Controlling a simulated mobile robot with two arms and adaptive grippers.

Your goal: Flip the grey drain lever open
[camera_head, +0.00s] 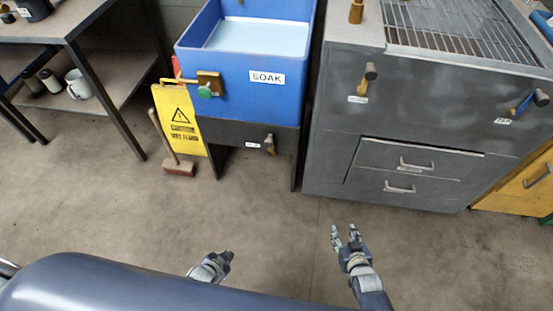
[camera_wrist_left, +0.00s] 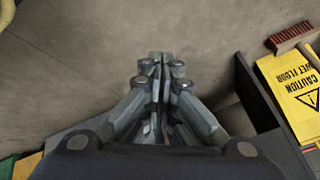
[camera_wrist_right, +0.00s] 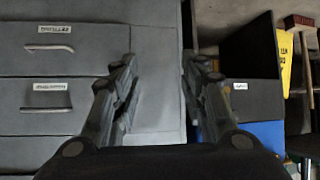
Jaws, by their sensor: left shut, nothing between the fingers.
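Two brass fittings have dark grey ends. One lever (camera_head: 269,143) hangs on the dark stand below the blue tub, beside a small white label (camera_head: 253,145). The other (camera_head: 366,78) is on the grey cabinet's front, above another label (camera_head: 357,99). The labels are too small to read, so I cannot tell which is the drain lever. My left gripper (camera_head: 224,258) is low over the floor, apart from both; its fingers are together and empty in the left wrist view (camera_wrist_left: 160,57). My right gripper (camera_head: 345,232) is open and empty before the cabinet, also in the right wrist view (camera_wrist_right: 157,62).
The blue tub (camera_head: 225,98) marked SOAK has a green-knobbed valve (camera_head: 205,91). A yellow caution sign (camera_head: 180,120) and a broom (camera_head: 178,168) stand to its left. A blue-handled valve (camera_head: 525,103) is on the cabinet (camera_head: 430,115). The floor (camera_head: 110,215) in front is clear.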

